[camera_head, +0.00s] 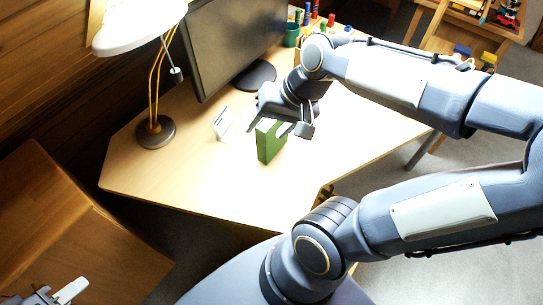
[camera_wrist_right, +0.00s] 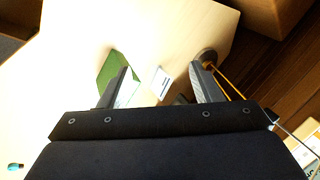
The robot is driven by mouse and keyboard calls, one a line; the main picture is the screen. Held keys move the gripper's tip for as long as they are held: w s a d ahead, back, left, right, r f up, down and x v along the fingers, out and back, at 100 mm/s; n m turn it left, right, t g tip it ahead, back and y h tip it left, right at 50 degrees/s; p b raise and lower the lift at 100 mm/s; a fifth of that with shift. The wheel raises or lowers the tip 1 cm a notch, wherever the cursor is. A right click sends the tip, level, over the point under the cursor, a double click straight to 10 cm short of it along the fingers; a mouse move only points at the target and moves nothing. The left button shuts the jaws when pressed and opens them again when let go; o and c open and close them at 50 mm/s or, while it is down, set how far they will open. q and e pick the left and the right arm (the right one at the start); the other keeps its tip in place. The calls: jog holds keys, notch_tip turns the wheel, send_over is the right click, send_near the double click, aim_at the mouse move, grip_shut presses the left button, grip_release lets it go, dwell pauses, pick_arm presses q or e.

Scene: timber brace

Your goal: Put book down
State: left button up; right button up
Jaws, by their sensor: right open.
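A green book (camera_head: 269,141) stands upright on the wooden desk (camera_head: 190,178), near its front edge. In the right wrist view the book (camera_wrist_right: 113,66) lies just beyond the left finger. My right gripper (camera_head: 294,130) is open above and beside the book; its two fingers are spread wide in the right wrist view (camera_wrist_right: 160,80), with nothing clasped between them. Whether a finger touches the book cannot be told. My left gripper (camera_head: 62,292) shows only partly at the lower left corner, far from the book, and its opening is unclear.
A small white framed card (camera_head: 222,123) stands left of the book. A lamp (camera_head: 155,132) and a monitor (camera_head: 235,45) stand behind. Cups with pens (camera_head: 291,36) are at the back. The desk's front left is clear.

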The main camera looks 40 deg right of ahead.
jog(key=s+a+n+t, duration=0.1)
jog(key=s+a+n, duration=0.3)
jog(key=s, duration=0.3)
jog(key=shift+a+f+n+t, duration=0.3)
jog(key=shift+a+f+n, duration=0.05)
jog(key=shift+a+n, duration=0.05)
